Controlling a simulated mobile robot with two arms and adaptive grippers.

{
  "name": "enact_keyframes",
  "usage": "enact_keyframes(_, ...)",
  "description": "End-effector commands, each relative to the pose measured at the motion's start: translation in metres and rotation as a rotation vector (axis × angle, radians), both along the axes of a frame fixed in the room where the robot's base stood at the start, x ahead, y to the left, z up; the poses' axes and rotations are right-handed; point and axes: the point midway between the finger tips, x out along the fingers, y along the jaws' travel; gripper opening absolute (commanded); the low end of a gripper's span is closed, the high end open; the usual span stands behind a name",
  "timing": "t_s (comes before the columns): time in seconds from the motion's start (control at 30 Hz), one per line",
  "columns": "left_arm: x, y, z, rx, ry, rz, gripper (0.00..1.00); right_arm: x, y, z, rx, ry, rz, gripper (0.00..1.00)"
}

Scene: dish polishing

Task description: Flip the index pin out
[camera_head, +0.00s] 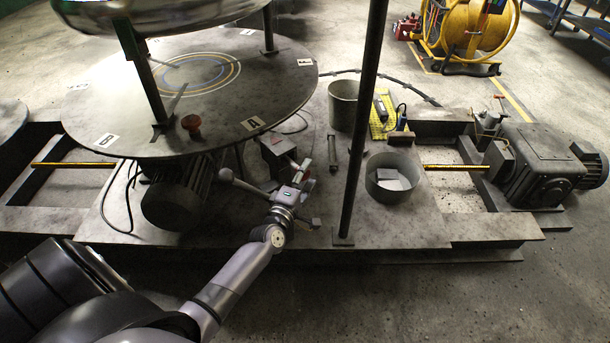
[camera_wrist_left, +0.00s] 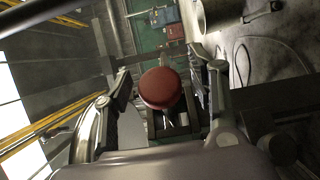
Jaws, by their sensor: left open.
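My left gripper (camera_head: 299,172) is open, beside a dark block with a lever (camera_head: 278,150) under the near edge of the round turntable. In the left wrist view a dark red round knob (camera_wrist_left: 160,88) sits between the spread fingers of my left gripper (camera_wrist_left: 162,82). The fingers look apart from it on both sides. I take this knob to be the index pin's, but I cannot be sure. In the head view the gripper largely hides that spot. My right gripper is not in view.
A dark upright post (camera_head: 359,150) stands right of my gripper. A round metal bin (camera_head: 393,177) and a motor (camera_head: 540,165) are further right.

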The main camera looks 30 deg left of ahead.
Motion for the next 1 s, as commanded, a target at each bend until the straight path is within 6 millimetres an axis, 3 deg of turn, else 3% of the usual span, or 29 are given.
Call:
enact_keyframes(0.23, -0.001, 0.001, 0.001, 0.000, -0.002, 0.001, 0.54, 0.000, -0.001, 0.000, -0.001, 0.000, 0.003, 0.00)
enact_keyframes(0.37, -0.012, -0.001, 0.000, 0.000, 0.000, 0.001, 0.54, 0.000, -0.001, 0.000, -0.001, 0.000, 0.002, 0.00)
enact_keyframes(0.8, -0.098, -0.015, 0.000, 0.001, 0.001, 0.000, 0.54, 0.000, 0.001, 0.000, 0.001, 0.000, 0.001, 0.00)
enact_keyframes(1.0, -0.116, -0.018, 0.000, 0.000, -0.001, 0.000, 0.54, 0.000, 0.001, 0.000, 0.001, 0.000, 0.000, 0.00)
